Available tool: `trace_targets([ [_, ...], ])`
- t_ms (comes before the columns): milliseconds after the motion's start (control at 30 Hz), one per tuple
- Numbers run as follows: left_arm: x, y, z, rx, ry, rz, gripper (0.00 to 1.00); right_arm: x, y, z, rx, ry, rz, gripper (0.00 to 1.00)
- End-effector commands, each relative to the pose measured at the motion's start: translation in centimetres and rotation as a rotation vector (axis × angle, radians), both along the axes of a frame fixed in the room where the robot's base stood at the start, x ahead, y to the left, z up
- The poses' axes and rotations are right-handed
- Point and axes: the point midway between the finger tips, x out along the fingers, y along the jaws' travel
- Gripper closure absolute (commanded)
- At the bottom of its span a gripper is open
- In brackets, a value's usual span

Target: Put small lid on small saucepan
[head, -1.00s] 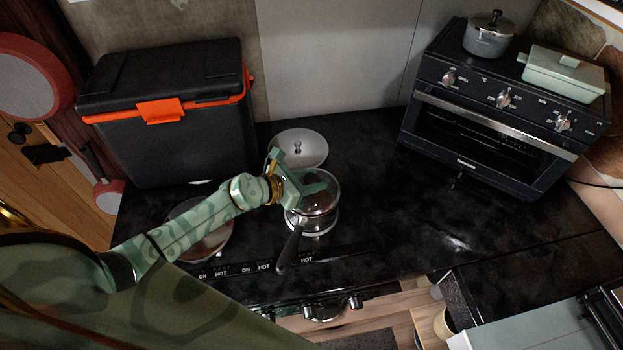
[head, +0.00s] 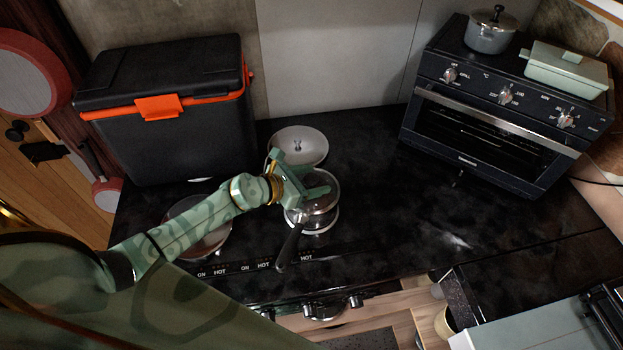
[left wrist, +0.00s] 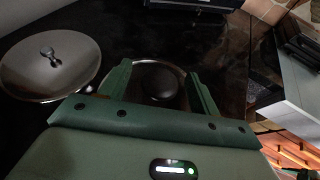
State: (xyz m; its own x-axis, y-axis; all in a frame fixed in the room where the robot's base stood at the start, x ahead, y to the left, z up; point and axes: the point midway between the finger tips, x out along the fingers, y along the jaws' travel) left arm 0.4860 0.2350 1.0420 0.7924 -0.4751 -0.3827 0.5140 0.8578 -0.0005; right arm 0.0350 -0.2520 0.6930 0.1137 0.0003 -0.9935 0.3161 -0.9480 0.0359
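The small saucepan (head: 322,222) stands on the hob, its dark handle (head: 288,250) pointing toward the front. It has a shiny rim and a glassy, see-through top that looks like a lid, but I cannot tell if this is a separate lid seated on it. My left gripper (head: 312,198) is over the saucepan. In the left wrist view the left gripper (left wrist: 158,70) is open, its fingers apart on either side of the round, shiny-rimmed top (left wrist: 150,66). Contact cannot be told. My right gripper is out of view.
A grey round lid or lidded pan with a knob (head: 312,140) is behind the saucepan; it also shows in the left wrist view (left wrist: 70,75). Another pan (head: 205,245) is partly under my left arm. A cooler (head: 180,150) and an oven (head: 480,130) flank the counter; its right side is clear.

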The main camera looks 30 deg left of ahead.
Motion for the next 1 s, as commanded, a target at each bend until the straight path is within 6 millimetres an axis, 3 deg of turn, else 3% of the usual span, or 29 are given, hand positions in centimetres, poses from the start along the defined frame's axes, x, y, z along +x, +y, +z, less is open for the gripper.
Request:
trace_targets([
  [367,-1.0,0.7,0.4,0.002,0.002,0.001,0.38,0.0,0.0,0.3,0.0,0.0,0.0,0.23],
  [800,-10.0,5.9,4.4,0.004,0.004,-0.002,0.38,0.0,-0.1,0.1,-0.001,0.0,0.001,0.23],
  [1000,-12.3,7.4,5.6,0.002,0.003,0.0,0.38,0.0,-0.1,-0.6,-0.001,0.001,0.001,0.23],
])
